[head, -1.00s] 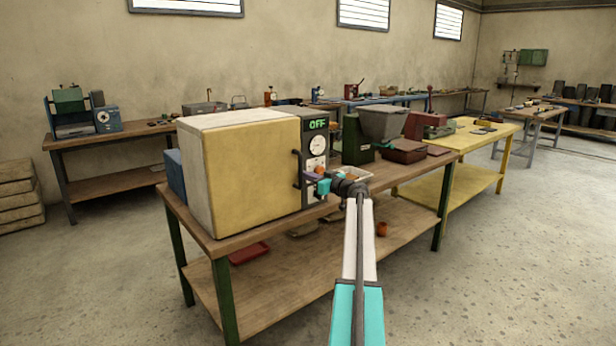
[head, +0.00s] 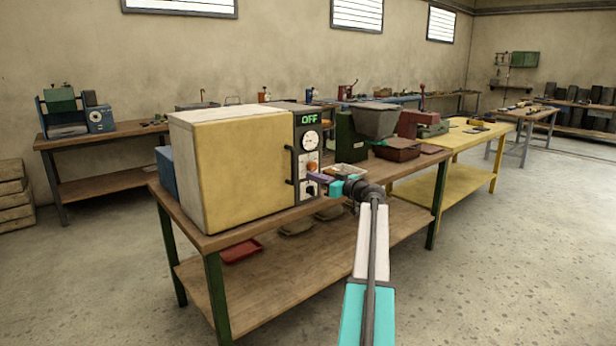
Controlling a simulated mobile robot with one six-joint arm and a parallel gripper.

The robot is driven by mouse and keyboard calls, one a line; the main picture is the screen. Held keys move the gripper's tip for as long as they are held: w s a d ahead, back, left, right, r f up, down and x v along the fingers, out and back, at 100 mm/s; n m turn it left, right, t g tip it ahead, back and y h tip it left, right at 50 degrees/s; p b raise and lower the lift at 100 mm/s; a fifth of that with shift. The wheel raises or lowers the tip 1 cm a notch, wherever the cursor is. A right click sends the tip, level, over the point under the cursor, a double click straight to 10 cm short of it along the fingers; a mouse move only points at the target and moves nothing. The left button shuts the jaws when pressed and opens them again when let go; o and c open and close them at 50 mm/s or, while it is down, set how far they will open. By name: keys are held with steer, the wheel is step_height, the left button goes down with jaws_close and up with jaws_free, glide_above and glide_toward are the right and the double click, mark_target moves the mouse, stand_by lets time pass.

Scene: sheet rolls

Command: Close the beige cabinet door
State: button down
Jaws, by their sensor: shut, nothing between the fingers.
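The beige cabinet (head: 183,180) stands on the near wooden workbench. Its yellowish-beige door (head: 245,165) faces me and looks flush with the body, with no gap visible. A dark upright handle (head: 290,166) is at the door's right edge. My gripper (head: 317,184), with purple and teal parts at its end, is shut and empty. It is to the right of the handle, in front of the lower control panel (head: 308,142), and looks apart from the handle. Whether it touches the panel cannot be told.
The panel's display reads OFF. A grey hopper machine (head: 372,122) and a brown-red box (head: 398,150) stand farther right on the workbench (head: 230,237). A red tray (head: 240,250) lies on its lower shelf. A yellow table (head: 450,176) adjoins it. The concrete floor at right is clear.

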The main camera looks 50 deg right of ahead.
steer(key=shift+s+a, duration=0.2)
steer(key=shift+s, duration=0.95)
steer(key=shift+s+a, duration=0.15)
steer(key=shift+s, duration=0.95)
